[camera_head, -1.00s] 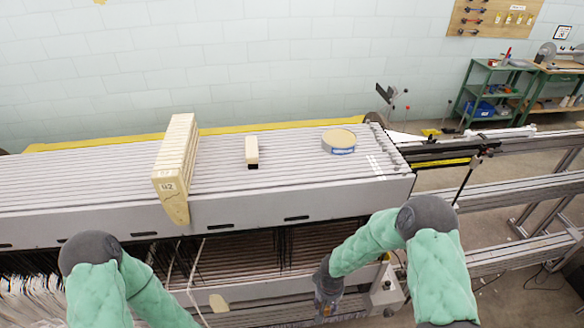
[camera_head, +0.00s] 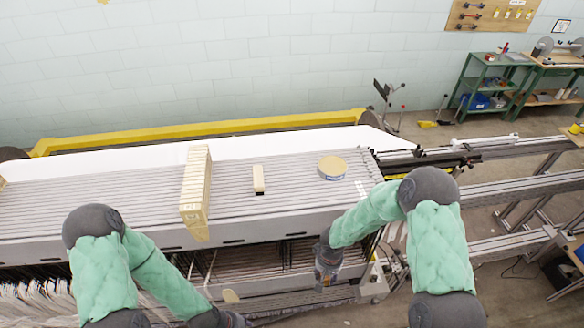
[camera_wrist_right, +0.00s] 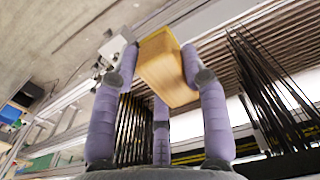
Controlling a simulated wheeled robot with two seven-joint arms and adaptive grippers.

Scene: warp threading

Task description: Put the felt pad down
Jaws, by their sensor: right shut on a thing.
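My right gripper (camera_head: 326,272) reaches down over the front of the loom, by the right end of the lower opening. In the right wrist view its purple fingers (camera_wrist_right: 160,85) are shut on a tan, block-shaped piece, which I take for the felt pad (camera_wrist_right: 166,68). The pad is held tilted near the fingertips, with dark hanging wires and rails behind it. In the head view the gripper hides the pad, and I cannot tell whether it touches anything.
On the slatted loom top (camera_head: 290,197) lie a stack of tan slabs (camera_head: 196,185), a small tan block with a dark base (camera_head: 258,180) and a round tin (camera_head: 332,167). Free room lies between them. Grey rails (camera_head: 520,190) run off to the right.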

